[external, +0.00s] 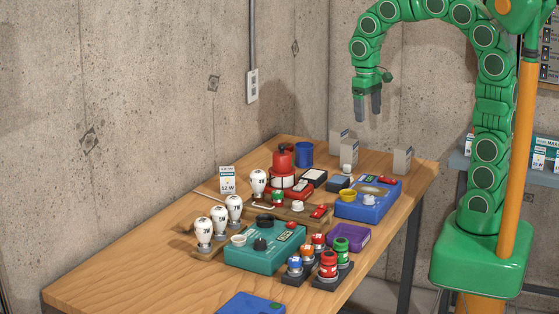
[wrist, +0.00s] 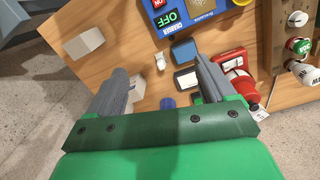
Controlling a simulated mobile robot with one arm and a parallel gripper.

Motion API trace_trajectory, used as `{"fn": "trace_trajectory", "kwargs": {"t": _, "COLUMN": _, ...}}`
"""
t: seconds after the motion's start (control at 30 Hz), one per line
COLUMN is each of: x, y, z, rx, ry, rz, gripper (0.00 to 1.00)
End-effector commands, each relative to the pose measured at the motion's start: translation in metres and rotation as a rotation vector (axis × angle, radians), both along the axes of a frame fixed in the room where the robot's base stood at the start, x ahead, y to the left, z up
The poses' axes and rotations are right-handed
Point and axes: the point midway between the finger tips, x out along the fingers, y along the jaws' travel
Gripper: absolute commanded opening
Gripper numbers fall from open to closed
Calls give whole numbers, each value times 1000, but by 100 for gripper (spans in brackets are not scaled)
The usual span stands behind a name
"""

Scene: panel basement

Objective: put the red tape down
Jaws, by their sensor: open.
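My gripper (external: 368,108) hangs high above the far end of the wooden table in the external view. Its two grey fingers are apart with nothing between them, as the wrist view also shows (wrist: 160,72). I cannot make out a clear roll of red tape. A red cylindrical piece (external: 328,262) stands among blue, orange and green ones at the table's front edge; I cannot tell whether it is tape. A red rounded object with a knob (external: 283,160) stands near the back; it also shows beside the right finger in the wrist view (wrist: 242,88).
The wooden table (external: 130,265) is bare at its near left. A blue charger (external: 368,204), a teal device (external: 265,245), white bulbs (external: 219,222), a blue cylinder (external: 304,153) and a purple box (external: 350,236) crowd the middle and right. Pale blocks (external: 402,160) stand at the far edge.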

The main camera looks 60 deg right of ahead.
Motion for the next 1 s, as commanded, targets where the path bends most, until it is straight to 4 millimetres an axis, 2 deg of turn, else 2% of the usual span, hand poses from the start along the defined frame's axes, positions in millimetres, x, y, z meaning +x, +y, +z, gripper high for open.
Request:
{"fn": "trace_trajectory", "kwargs": {"t": 0.03, "x": -16, "y": 5, "z": -1, "rx": 3, "ry": 8, "rz": 14, "gripper": 83}}
{"fn": "trace_trajectory", "kwargs": {"t": 0.2, "x": -65, "y": 18, "z": -7, "rx": 13, "ry": 27, "rz": 63, "gripper": 83}}
{"fn": "trace_trajectory", "kwargs": {"t": 0.7, "x": -202, "y": 44, "z": -38, "rx": 32, "ry": 71, "rz": 203, "gripper": 83}}
{"fn": "trace_trajectory", "kwargs": {"t": 0.83, "x": -225, "y": 45, "z": -47, "rx": 34, "ry": 81, "rz": 223, "gripper": 83}}
{"fn": "trace_trajectory", "kwargs": {"t": 1.0, "x": -238, "y": 47, "z": -52, "rx": 37, "ry": 87, "rz": 237, "gripper": 83}}
